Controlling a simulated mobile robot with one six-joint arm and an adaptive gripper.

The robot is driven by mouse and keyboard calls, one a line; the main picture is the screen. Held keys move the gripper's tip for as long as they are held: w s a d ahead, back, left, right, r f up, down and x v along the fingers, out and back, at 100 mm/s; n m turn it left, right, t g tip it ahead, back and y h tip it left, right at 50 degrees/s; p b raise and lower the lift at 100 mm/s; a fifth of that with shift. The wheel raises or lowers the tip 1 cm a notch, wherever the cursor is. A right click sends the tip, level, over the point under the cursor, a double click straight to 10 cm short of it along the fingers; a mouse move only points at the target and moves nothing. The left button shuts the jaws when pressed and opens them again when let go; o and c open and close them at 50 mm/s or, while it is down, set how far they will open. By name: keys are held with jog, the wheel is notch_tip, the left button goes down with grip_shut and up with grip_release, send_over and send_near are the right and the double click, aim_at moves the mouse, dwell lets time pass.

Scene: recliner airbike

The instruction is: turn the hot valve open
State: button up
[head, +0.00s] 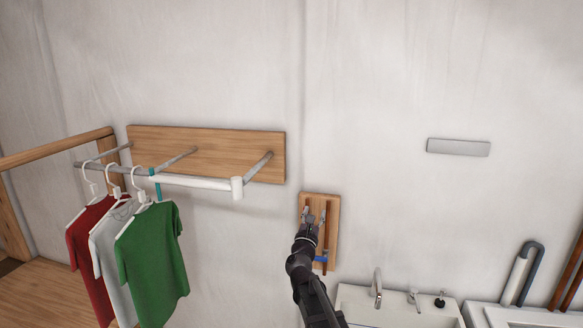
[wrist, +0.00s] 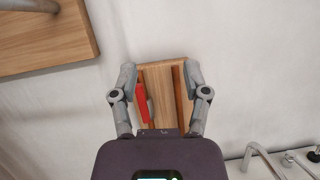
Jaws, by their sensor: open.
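A small wooden board (head: 333,210) with two upright pipes hangs on the wall. A red valve handle (wrist: 142,104) lies along the left pipe in the wrist view, pointing up and slightly left. A blue valve handle (head: 321,259) shows low on the board in the head view, beside my arm. My gripper (head: 311,220) is in front of the board, hiding part of it. In the wrist view, my gripper (wrist: 160,76) is open, its fingers on either side of the board. The red handle is between them, close to the left finger; I cannot tell whether they touch.
A clothes rack (head: 210,150) with red, white and green shirts (head: 152,255) is to the left. A sink (head: 395,308) with a tap (head: 377,282) is below right. A grey plate (head: 458,147) is on the wall. The wall above the board is clear.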

jog(key=s+d+f+m+g+h+b, duration=0.2)
jog(key=s+d+f+m+g, duration=0.4)
jog(key=d+f+m, duration=0.3)
jog(key=s+d+f+m+g+h+b, duration=0.3)
jog(key=s+d+f+m+g, duration=0.5)
jog(key=m, duration=0.4)
jog(key=s+a+f+m+g+y+b, duration=0.2)
jog(key=s+f+m+y, duration=0.3)
jog(key=s+f, duration=0.3)
jog(key=s+a+f+m+g+y+b, duration=0.2)
jog(key=s+a+f+m+g+y, duration=0.3)
jog(key=s+f, duration=0.3)
jog(key=shift+f+y, duration=0.7)
jog(key=shift+f, duration=0.2)
